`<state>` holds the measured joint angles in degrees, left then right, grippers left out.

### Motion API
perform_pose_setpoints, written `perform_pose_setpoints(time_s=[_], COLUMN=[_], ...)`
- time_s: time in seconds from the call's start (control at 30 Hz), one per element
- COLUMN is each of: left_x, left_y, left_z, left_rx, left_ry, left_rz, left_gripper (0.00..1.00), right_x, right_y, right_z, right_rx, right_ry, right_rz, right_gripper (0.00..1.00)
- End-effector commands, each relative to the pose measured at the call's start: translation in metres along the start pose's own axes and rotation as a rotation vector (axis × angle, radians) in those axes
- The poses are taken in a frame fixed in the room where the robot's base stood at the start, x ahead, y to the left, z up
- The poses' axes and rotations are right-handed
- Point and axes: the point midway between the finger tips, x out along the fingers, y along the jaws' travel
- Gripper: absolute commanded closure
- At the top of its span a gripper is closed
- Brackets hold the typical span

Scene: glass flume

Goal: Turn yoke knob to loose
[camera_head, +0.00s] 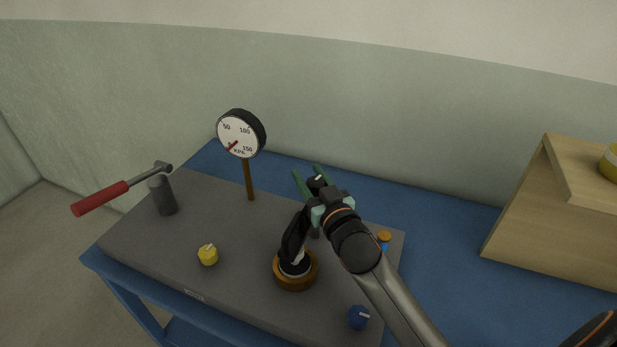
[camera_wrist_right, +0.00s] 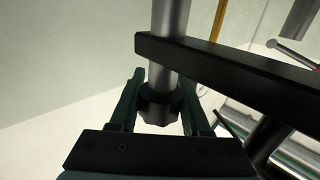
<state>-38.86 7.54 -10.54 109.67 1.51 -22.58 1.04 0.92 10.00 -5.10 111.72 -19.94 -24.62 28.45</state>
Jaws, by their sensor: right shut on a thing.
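The yoke knob (camera_head: 317,182) is dark, with a small pale pointer mark on top. It sits behind the middle of the grey panel and shows in the wrist view as a black lobed knob (camera_wrist_right: 159,110) at the end of a grey metal rod (camera_wrist_right: 169,22). My right gripper (camera_head: 311,180) has its green fingers on either side of the knob and is shut on it. The mark is too small to read against any label. My left gripper is not in view.
A grey panel (camera_head: 235,220) on a blue bench carries a pressure gauge (camera_head: 239,135), a red-handled lever (camera_head: 102,198), a yellow knob (camera_head: 208,256), a blue knob (camera_head: 358,318) and a brown round base (camera_head: 296,274). A wooden box (camera_head: 545,235) stands right. A dark bar (camera_wrist_right: 235,66) crosses near the fingers.

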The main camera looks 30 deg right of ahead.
Motion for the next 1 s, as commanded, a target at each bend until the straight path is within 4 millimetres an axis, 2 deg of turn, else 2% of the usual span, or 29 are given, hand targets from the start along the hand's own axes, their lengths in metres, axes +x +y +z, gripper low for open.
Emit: perform_pose_setpoints(time_s=[0.53, 0.57, 0.8, 1.0], left_x=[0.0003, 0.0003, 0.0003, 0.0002], left_y=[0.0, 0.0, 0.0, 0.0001], left_z=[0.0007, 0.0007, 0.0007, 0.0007], left_rx=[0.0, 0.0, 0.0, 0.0], left_ry=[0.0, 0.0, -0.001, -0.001], left_rz=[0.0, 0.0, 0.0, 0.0], left_gripper=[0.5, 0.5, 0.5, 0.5], right_x=[0.0004, 0.0004, 0.0003, 0.0002], right_y=[0.0008, 0.0008, 0.0006, 0.0004], right_z=[-0.0018, -0.0018, -0.0013, -0.0008], right_rx=[-0.002, -0.002, -0.002, -0.001], right_ry=[0.004, 0.004, 0.003, 0.002], right_rz=[0.018, 0.018, 0.017, 0.016], right_gripper=[1.0, 0.49, 0.23, 0.23])
